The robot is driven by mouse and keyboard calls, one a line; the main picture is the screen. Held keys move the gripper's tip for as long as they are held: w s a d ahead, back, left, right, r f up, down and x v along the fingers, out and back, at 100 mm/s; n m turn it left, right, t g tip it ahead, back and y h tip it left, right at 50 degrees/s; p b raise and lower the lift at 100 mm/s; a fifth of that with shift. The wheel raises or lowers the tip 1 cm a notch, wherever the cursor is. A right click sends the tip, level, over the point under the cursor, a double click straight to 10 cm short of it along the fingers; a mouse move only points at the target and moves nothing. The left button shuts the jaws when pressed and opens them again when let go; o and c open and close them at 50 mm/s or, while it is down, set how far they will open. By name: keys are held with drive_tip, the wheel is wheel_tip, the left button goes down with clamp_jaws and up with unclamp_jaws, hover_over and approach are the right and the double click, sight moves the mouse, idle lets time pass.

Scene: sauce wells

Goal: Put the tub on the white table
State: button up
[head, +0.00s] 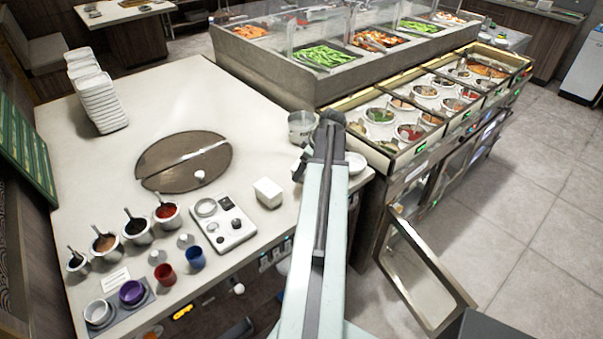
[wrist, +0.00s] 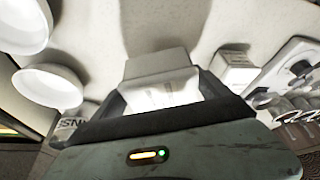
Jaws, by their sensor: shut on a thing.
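My gripper (wrist: 165,100) is shut on a pale tub (wrist: 160,68), which shows between the fingers in the wrist view. In the head view my gripper (head: 306,166) is over the counter's right end, and my arm hides most of it. A greyish, see-through container (head: 301,128) shows just beyond it; I cannot tell whether this is the held tub. A white-topped table (head: 122,11) stands at the far top left with small items on it.
The pale counter (head: 190,95) holds stacked white containers (head: 97,92), a round dark plate (head: 187,160), a small white box (head: 267,192) and sauce pots (head: 137,230). White bowls (wrist: 47,86) are near the gripper. A glass-fronted food bar (head: 350,50) stands behind.

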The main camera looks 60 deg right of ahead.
drive_tip(key=shift+w, duration=0.75)
wheel_tip(320, 180, down, 4)
drive_tip(key=b, duration=0.4)
drive_tip(key=shift+s, duration=0.15)
drive_tip(key=shift+r, duration=0.2)
drive_tip(key=shift+f, duration=0.1)
drive_tip(key=o, duration=1.7)
drive_tip(key=shift+o, duration=0.2)
